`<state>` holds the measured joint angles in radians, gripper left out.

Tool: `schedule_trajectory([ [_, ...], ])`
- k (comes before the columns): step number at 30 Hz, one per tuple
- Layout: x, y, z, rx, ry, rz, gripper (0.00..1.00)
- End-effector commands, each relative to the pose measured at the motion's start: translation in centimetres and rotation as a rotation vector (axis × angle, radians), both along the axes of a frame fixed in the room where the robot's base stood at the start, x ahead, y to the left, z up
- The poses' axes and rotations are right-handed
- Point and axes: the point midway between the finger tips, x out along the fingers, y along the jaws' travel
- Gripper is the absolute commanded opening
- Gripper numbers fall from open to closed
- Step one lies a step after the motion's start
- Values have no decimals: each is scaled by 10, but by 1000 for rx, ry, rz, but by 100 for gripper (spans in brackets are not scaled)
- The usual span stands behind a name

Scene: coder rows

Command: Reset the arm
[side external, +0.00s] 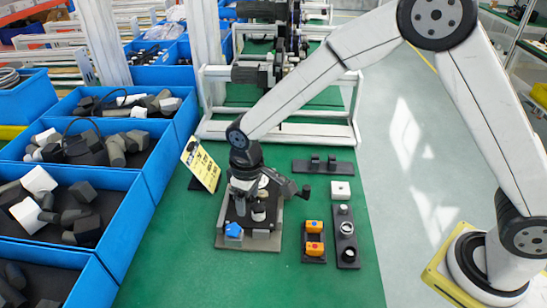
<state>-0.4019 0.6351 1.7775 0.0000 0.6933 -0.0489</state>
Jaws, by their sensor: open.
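My arm reaches in from the right, and my gripper (243,190) points down over a grey fixture plate (262,242) on the green bench. The fingers are small and dark against the fixture, and they look apart. A white and dark cylindrical part (259,210) stands on the plate close beside my gripper. I cannot tell whether the fingers touch it. A blue piece (233,230) sits at the plate's front left. A dark lever-like part (285,187) sticks out to the right of my gripper.
Blue bins (150,170) with grey and white parts fill the left. To the right are a holder with orange blocks (314,238), a dark tray with rings (345,250) and a white block (341,190). The front green bench is clear.

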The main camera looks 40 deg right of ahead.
Motion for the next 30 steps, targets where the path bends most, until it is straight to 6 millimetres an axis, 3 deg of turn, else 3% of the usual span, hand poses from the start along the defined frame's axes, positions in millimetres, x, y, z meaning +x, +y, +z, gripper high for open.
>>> schedule_trajectory([
  [8,-32,-73,29,22,-62,-150,78],
  [18,-96,-148,48,40,-139,-332,78],
  [24,-131,-173,50,45,-176,-413,78],
  [30,-147,-183,49,46,-192,-448,78],
])
